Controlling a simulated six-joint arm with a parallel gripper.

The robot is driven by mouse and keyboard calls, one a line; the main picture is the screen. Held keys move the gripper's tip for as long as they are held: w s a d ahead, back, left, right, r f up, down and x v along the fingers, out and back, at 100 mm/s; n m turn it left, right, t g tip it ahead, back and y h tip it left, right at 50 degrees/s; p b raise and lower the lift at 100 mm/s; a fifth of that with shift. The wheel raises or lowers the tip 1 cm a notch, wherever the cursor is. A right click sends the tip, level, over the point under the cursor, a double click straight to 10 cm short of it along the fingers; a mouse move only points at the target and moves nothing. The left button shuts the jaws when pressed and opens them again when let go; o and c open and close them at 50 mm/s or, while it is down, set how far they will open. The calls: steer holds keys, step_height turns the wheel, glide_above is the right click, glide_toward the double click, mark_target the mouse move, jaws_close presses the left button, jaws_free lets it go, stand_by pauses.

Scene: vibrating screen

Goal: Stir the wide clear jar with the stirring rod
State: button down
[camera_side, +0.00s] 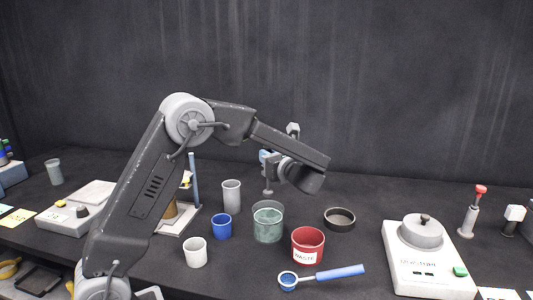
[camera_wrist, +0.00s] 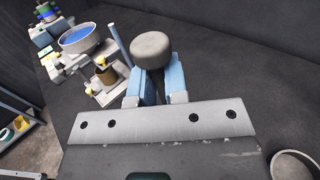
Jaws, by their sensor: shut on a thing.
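The wide clear jar (camera_side: 268,225) stands upright on the dark bench in the side view, with greenish contents low in it. My gripper (camera_side: 267,160) is above and behind the jar's mouth in that picture. Its blue fingers (camera_wrist: 160,88) are shut on a grey-ended tool (camera_wrist: 151,48), whose rounded end shows past the fingertips in the wrist view. In the side view its grey lower end hangs over the jar, apparently above the rim. I cannot tell for certain that it is the stirring rod. The jar is hidden in the wrist view.
A red waste cup (camera_side: 308,247), blue cup (camera_side: 221,228), white cup (camera_side: 195,253) and grey cylinder (camera_side: 231,196) crowd the jar.

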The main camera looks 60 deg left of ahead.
mark_target(268, 195)
steer(key=shift+f, duration=6.1)
